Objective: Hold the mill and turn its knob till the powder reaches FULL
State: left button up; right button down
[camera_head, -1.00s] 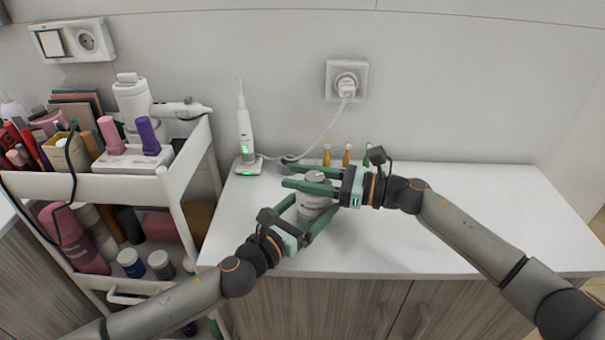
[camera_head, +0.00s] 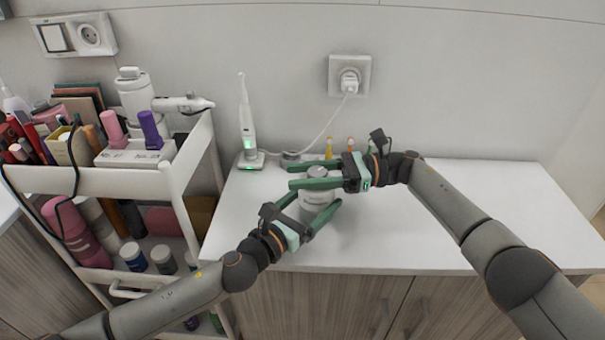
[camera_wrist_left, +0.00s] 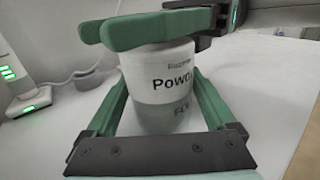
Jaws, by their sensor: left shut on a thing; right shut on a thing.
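The mill (camera_head: 315,203) is a whitish cylinder standing upright on the white counter, with a grey knob (camera_head: 318,171) on top. My left gripper (camera_head: 314,206) is shut around its body, one finger on each side. My right gripper (camera_head: 291,176) is shut on the knob, its fingers reaching across from the right. In the left wrist view the mill (camera_wrist_left: 165,75) shows a "Powder" label, cut off at the right. Its upper part is pale and its lower part grey, with small blurred lettering lower down. The right gripper's fingers hide the knob there.
A toothbrush on a lit charging base (camera_head: 250,160) stands behind left, its cord running to a wall socket (camera_head: 349,77). Several small coloured items (camera_head: 330,150) stand behind the right gripper. A loaded white cart (camera_head: 120,181) is at left. The counter's right side is clear.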

dwell(0.3)
jog(key=shift+c, duration=1.9)
grip_release()
jog(key=shift+d, duration=0.1)
jog(key=w+d, duration=0.1)
jog(key=d, duration=0.6)
jog(key=shift+d, duration=0.15)
jog(key=shift+w, duration=0.1)
